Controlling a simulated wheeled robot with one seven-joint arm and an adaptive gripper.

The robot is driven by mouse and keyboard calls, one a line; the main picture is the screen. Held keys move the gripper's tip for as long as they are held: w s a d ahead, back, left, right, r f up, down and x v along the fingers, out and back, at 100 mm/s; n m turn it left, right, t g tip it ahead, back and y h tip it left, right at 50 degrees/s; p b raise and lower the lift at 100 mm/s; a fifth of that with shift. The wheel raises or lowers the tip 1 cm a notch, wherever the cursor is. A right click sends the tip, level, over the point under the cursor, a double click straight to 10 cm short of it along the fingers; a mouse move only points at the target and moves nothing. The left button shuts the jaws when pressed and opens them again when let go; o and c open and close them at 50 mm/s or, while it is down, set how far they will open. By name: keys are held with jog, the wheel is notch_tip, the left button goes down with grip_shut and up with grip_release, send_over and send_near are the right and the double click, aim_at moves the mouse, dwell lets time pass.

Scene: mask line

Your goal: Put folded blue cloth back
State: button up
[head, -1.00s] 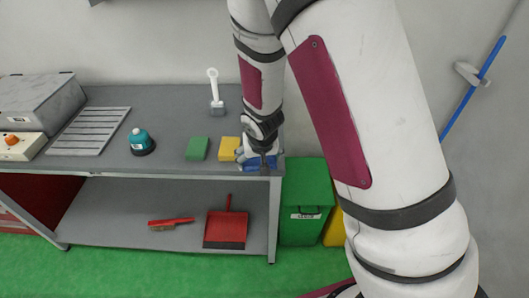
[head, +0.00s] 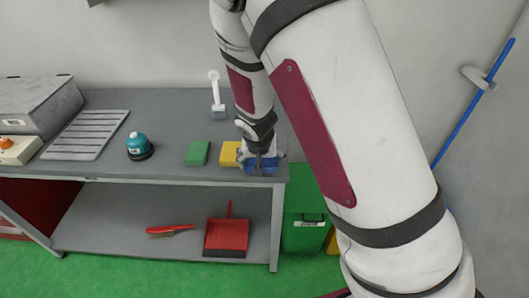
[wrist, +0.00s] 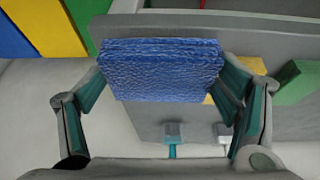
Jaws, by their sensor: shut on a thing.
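The folded blue cloth (head: 268,170) is at the front right corner of the grey workbench (head: 170,128), to the right of a yellow block. In the wrist view the cloth (wrist: 160,68) is a thick, textured blue stack. My gripper (head: 258,160) points down at the cloth in the head view. In the wrist view its two fingers (wrist: 160,85) sit on either side of the cloth and are shut on it. I cannot tell whether the cloth touches the bench top.
A yellow block (head: 229,153) and a green block (head: 197,153) lie left of the cloth. A white-handled tool (head: 216,95) stands behind. A teal-topped object (head: 139,146) stands further left. A green bin (head: 304,222) stands below right. A red dustpan (head: 226,238) lies on the lower shelf.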

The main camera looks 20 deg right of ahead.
jog(key=w+d, duration=0.1)
jog(key=w, duration=0.1)
jog(key=w+d, duration=0.1)
jog(key=w, duration=0.2)
jog(key=w+d, duration=0.1)
jog(key=w, duration=0.1)
jog(key=shift+w+d+f, duration=0.1)
jog(key=shift+w+f, duration=0.05)
jog(key=shift+f, duration=0.2)
jog(key=shift+f+p, duration=0.4)
jog(key=shift+f, duration=1.35)
jog(key=shift+f, duration=0.15)
jog(key=o, duration=1.2)
jog(key=shift+c, duration=0.2)
